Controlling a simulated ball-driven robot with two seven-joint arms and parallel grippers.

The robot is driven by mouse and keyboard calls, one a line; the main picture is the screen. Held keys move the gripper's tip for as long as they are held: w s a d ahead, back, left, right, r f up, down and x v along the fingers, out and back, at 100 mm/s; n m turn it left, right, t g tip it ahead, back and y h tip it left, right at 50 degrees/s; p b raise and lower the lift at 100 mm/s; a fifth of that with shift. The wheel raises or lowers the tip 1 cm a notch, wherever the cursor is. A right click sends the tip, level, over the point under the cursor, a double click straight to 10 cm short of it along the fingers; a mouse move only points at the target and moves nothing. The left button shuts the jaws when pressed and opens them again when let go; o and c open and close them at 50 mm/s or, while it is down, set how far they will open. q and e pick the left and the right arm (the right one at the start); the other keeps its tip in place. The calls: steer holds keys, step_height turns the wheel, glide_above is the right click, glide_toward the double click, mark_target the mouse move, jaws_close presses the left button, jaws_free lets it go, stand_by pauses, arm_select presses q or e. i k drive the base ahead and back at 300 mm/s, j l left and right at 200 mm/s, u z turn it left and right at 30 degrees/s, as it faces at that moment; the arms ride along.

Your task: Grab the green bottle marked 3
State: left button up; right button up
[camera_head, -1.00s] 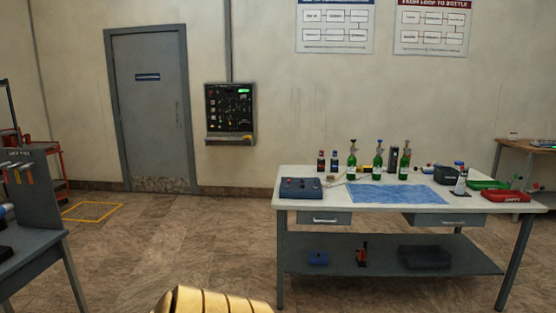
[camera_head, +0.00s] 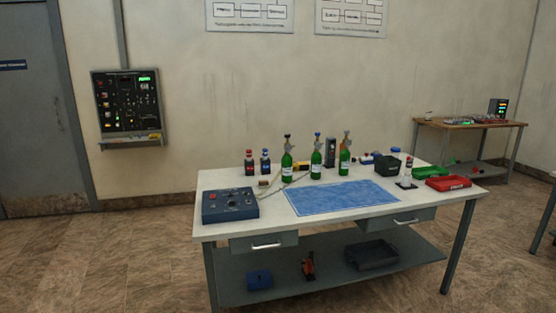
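Three green bottles with white labels and valve tops stand upright in a row on the white-topped table (camera_head: 225,182). The left green bottle (camera_head: 287,163) has a dark top, the middle green bottle (camera_head: 317,160) a blue top, and the right green bottle (camera_head: 345,161) an orange-brown top. The label marks are too small to read, so I cannot tell which one is marked 3. Neither of my grippers is in view.
A blue mat (camera_head: 340,198) lies before the bottles, with a blue control box (camera_head: 230,205) to its left. Two small dark bottles stand left of the green ones. A green tray (camera_head: 430,172) and a red tray (camera_head: 448,183) are at the right. Open floor lies left of the table.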

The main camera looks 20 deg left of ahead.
mark_target(316, 158)
steer(key=i+j+u, duration=0.1)
steer(key=i+j, duration=0.85)
